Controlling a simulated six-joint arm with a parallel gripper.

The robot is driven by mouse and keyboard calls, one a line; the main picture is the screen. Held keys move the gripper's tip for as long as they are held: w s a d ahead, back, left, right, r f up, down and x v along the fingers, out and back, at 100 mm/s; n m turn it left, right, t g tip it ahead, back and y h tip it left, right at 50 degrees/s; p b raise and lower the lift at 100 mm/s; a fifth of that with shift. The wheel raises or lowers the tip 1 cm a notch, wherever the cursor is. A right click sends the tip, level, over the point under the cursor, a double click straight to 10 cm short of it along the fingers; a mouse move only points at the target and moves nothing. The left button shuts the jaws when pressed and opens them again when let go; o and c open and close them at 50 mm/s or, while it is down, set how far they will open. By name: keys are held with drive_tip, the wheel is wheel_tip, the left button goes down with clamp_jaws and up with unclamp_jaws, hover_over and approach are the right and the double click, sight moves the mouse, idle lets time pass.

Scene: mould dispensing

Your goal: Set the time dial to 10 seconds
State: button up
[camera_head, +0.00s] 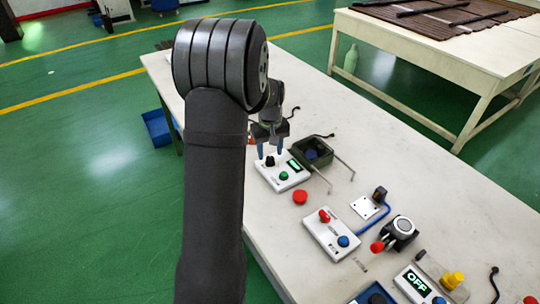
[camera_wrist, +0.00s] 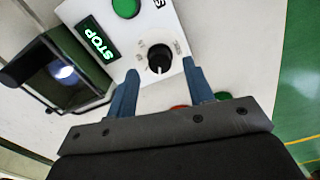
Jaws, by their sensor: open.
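The time dial (camera_wrist: 159,60) is a black round knob on a white control box (camera_wrist: 178,20), with small printed marks around it. A pale pointer line on the dial points toward the bottom of the wrist view; the marks are too blurred to read. My gripper (camera_wrist: 160,69) is open, its two blue fingers on either side of the dial with visible gaps. In the head view my gripper (camera_head: 271,148) points down over the box (camera_head: 266,176) and its dial (camera_head: 270,161). The box also has a green button (camera_wrist: 126,8) and a display (camera_wrist: 98,40) reading STOP.
A dark open-framed device (camera_head: 318,151) with thin rods stands beside the box. A red button (camera_head: 300,197) and a white box with red and blue knobs (camera_head: 338,234) lie nearer. A display reading OFF (camera_head: 416,284) is farther right. Bare tabletop (camera_head: 400,160) lies behind.

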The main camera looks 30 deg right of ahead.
sight(270, 160)
drive_tip(key=shift+f, duration=1.3)
drive_tip(key=c, duration=1)
